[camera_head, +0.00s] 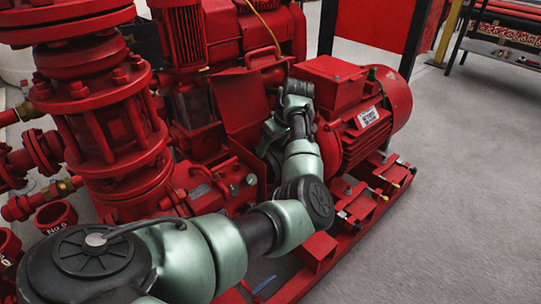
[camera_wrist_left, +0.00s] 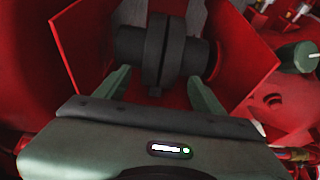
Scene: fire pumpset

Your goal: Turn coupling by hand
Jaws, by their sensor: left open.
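The dark coupling (camera_wrist_left: 155,50) sits between red guard plates in the left wrist view, with a shaft running into it from the right. My left gripper (camera_wrist_left: 163,88) is open, its two green fingers spread to either side of the coupling's lower part. I cannot tell whether the fingers touch it. In the head view my left arm reaches over the pumpset, and its left gripper (camera_head: 275,135) is at the red guard (camera_head: 240,108) beside the motor. The arm and guard mostly hide the coupling there. My right gripper is not in view.
The red motor (camera_head: 365,105) stands right of the guard on a red base frame (camera_head: 318,250). A flanged red pipe column (camera_head: 105,120) rises at the left. A red panel (camera_head: 375,22) stands behind. The grey floor (camera_head: 470,180) at the right is clear.

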